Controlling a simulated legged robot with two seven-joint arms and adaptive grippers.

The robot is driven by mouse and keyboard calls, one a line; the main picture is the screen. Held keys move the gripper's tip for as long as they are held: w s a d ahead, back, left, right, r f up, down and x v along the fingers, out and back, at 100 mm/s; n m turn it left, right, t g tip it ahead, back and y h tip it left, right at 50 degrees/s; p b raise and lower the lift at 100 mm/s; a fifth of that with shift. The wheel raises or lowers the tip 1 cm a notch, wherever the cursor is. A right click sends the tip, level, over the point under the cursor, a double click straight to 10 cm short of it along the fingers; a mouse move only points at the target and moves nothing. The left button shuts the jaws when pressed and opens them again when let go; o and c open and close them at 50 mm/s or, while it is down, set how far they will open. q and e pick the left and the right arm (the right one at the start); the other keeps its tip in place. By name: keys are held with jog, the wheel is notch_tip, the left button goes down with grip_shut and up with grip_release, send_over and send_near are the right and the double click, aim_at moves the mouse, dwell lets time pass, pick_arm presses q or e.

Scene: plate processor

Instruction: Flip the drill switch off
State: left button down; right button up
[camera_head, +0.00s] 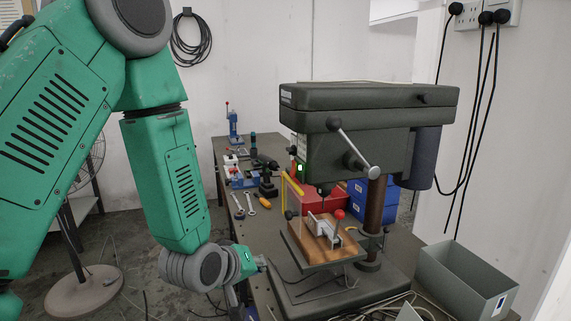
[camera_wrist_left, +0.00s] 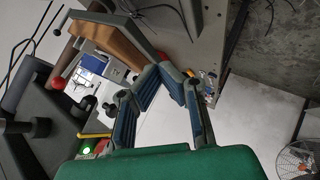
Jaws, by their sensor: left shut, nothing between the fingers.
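The drill press (camera_head: 370,115) stands on the workbench at the right of the head view. Its switch (camera_head: 299,167) shows as a small lit green spot on the left side of the drill head. In the left wrist view the green-lit switch (camera_wrist_left: 86,150) is at the lower left, beside a red part and a yellow bar. My left gripper (camera_head: 238,301) is low at the bench's left edge, below and left of the switch and apart from it. Its blue-padded fingers (camera_wrist_left: 167,68) converge at the tips, shut and empty. My right gripper is not in view.
A wooden drill table (camera_head: 312,250) with a vise and red-knobbed lever (camera_head: 339,214) sits under the drill head. A yellow bar (camera_head: 291,190) hangs near the switch. Blue bins (camera_head: 362,199), a red box and hand tools lie behind. A grey bin (camera_head: 468,280) is at right.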

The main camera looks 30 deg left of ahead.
pick_arm(q)
jog(key=w+a+r+n+t+p, duration=0.1)
jog(key=w+a+r+n+t, duration=0.1)
jog(key=r, duration=0.8)
jog(key=w+a+r+n+t+y+p, duration=0.1)
jog(key=w+a+r+n+t, duration=0.1)
jog(key=r, duration=0.7)
jog(key=shift+a+r+n+t, duration=0.35)
jog(key=shift+a+n, duration=0.1)
jog(key=shift+n, duration=0.75)
jog(key=p, duration=0.1)
send_near(293, 169)
jog(key=w+a+f, duration=0.1)
jog(key=w+a, duration=0.3)
jog(key=w, duration=0.1)
jog(key=w+d+f, duration=0.1)
jog(key=w+d+p, duration=0.1)
jog(key=shift+w+f, duration=0.15)
jog(key=shift+f, duration=0.2)
